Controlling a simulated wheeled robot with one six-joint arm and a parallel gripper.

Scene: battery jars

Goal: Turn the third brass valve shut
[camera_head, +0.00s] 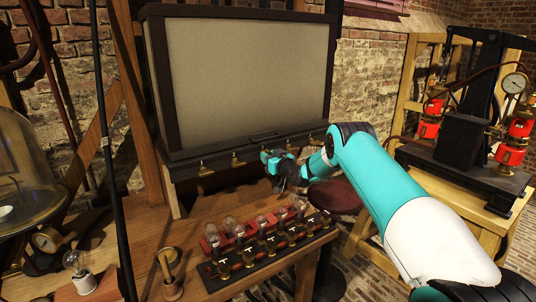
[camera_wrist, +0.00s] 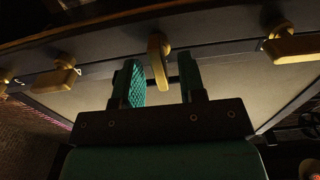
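A row of brass valves runs along the lower edge of a large grey-fronted cabinet (camera_head: 250,70). In the head view two valves, the first (camera_head: 203,168) and second (camera_head: 237,160), show left of my gripper (camera_head: 274,160), which covers the area of the third. In the wrist view my gripper (camera_wrist: 158,80) is open, its teal fingers on either side of a brass valve handle (camera_wrist: 158,62), with gaps on both sides. This seems to be the third valve. Its handle runs nearly up and down the picture. Neighbouring valves show at left (camera_wrist: 53,76) and right (camera_wrist: 290,46).
Below the cabinet a wooden bench (camera_head: 185,232) holds a dark rack (camera_head: 245,276) with several glass bulbs. A glass dome (camera_head: 25,165) stands at left. A dark red stool (camera_head: 335,196) and a wooden stand (camera_head: 465,195) with red coils are at right.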

